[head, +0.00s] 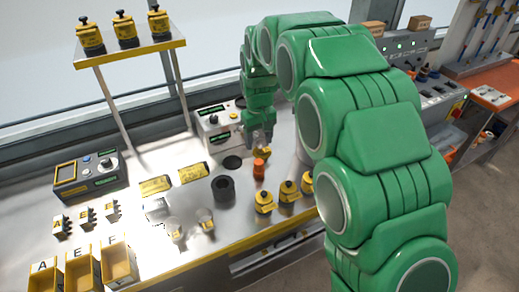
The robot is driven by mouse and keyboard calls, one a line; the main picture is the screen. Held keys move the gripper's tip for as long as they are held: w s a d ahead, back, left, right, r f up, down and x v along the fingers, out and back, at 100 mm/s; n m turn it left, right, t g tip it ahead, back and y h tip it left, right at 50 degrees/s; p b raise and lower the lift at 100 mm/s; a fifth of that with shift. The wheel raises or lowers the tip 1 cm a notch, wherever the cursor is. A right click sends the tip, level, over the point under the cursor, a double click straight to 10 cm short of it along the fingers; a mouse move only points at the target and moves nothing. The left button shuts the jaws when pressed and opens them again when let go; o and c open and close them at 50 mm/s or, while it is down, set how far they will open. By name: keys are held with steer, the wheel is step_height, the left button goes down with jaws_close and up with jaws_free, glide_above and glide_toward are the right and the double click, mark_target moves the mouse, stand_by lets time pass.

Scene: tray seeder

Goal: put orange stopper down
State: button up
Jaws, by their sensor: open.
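The orange stopper (259,168) is a small orange cylinder. It appears upright on the metal bench (190,240), just right of a black cup-like holder (223,190). My gripper (262,139) points down, open, with its fingertips above and behind the stopper in the picture. A small yellow piece (264,153) shows between the fingertips and the stopper. I cannot tell whether that piece touches either one. Nothing is visibly held in the jaws.
Several yellow-and-black units (264,201) line the bench's front edge. A grey control box (90,178) stands left and another box (219,127) behind. A raised shelf (130,52) holds three units. Yellow bins (82,272) sit front left. My green arm hides the bench's right part.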

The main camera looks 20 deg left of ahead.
steer(key=shift+r, duration=0.5)
steer(key=s+d+r+m, duration=0.25)
steer(key=s+d, duration=0.25)
steer(key=d, duration=0.3)
steer(key=s+d+r+m, duration=0.1)
steer(key=s+d+r, duration=0.35)
steer(key=d, duration=0.45)
steer(key=s+d+r+m, duration=0.1)
steer(key=s+d+r, duration=0.2)
steer(key=s+d, duration=0.35)
steer(key=s+d+m+g, duration=0.1)
steer(key=s+d+m, duration=0.1)
steer(key=s+d, duration=0.4)
steer(key=s+d+m, duration=0.2)
steer(key=s+d, duration=0.5)
steer(key=s, duration=0.8)
steer(key=shift+s+d+f+g, duration=0.2)
steer(key=shift+f+g, duration=0.15)
steer(key=shift+g, duration=0.05)
